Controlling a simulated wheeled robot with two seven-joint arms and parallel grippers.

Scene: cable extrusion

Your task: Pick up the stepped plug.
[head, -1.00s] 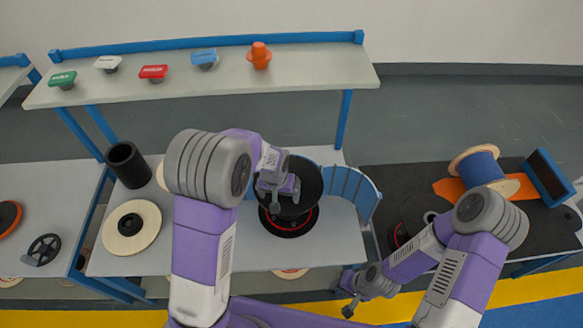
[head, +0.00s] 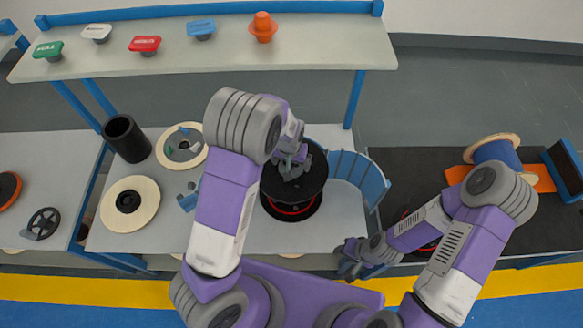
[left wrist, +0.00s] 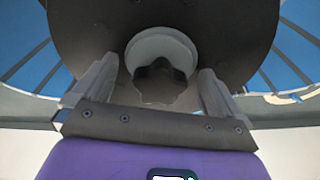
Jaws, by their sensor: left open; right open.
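An orange stepped piece (head: 263,27), narrower at the top, stands upright on the raised shelf; it looks like the stepped plug. My left gripper (head: 295,168) is open above the black reel (head: 316,180) on the table, well apart from the orange piece. In the left wrist view, the open fingers (left wrist: 158,88) are on either side of a dark lobed knob (left wrist: 160,82) in front of a pale round hub; contact cannot be told. My right gripper (head: 350,256) is open and low near the table's front edge, away from the shelf.
The shelf (head: 330,59) also holds green, white, red and blue labelled pieces. On the table are a black cylinder (head: 127,139), pale discs (head: 139,222) and a curved blue guard (head: 358,174). A blue spool (head: 494,154) stands on the dark table at right.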

